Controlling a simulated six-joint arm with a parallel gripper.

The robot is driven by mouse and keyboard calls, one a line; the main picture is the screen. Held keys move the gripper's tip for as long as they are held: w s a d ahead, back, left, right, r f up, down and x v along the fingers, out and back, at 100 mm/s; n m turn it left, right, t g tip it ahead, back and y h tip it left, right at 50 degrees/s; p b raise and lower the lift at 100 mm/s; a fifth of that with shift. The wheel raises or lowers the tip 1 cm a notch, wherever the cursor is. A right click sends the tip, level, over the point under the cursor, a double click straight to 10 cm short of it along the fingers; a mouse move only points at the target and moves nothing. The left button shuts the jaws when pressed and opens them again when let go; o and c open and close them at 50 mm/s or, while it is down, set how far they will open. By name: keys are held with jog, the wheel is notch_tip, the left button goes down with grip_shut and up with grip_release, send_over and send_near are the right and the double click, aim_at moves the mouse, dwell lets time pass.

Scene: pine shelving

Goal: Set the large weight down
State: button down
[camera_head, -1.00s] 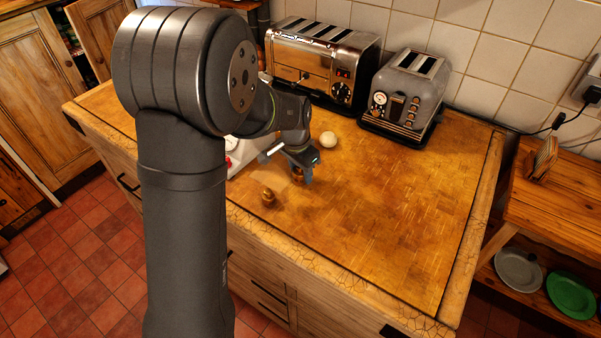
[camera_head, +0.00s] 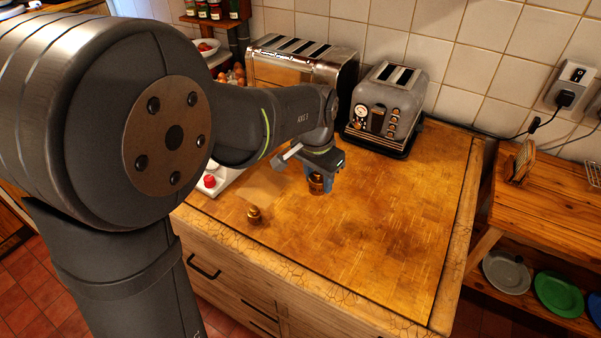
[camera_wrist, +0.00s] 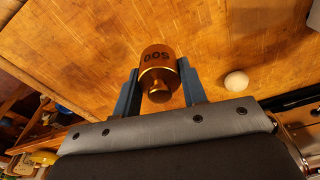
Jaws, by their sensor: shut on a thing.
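My gripper (camera_head: 316,178) is shut on the large weight (camera_head: 317,186), a brass cylinder with a knob. In the wrist view, the large weight (camera_wrist: 157,72) sits between the two blue fingers of my gripper (camera_wrist: 158,90), its stamped number upside down. It is over the wooden worktop (camera_head: 370,230); I cannot tell whether its base touches the wood. A smaller brass weight (camera_head: 254,215) stands on the worktop to the left, nearer the front edge.
A white scale with a red knob (camera_head: 210,181) is partly hidden behind my arm. A chrome toaster (camera_head: 345,70) and a grey toaster (camera_head: 385,110) stand at the back. A pale egg (camera_wrist: 237,82) lies near my gripper. The worktop's right side is clear.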

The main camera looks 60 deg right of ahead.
jog(key=shift+d+r, duration=0.15)
jog(key=shift+r, duration=0.25)
jog(key=w+d+r+n, duration=0.2)
jog(key=w+r+n, duration=0.2)
jog(key=w+r, duration=0.6)
jog(key=w+d+r+n, duration=0.35)
jog(key=w+r, duration=0.45)
jog(key=w, duration=0.5)
jog(key=shift+n+t, duration=0.25)
jog(key=shift+t, duration=0.25)
jog(key=w+f, duration=0.2)
jog(key=w, duration=0.1)
jog(key=w+a+f, duration=0.1)
jog(key=w+f, duration=0.1)
jog(key=w, duration=0.2)
jog(key=w+a+f, duration=0.1)
jog(key=w+f, duration=0.1)
jog(key=w, duration=0.2)
jog(key=shift+a+f, duration=0.1)
jog(key=shift+w+f, duration=0.1)
jog(key=shift+f, duration=1.95)
jog(key=shift+f, duration=0.1)
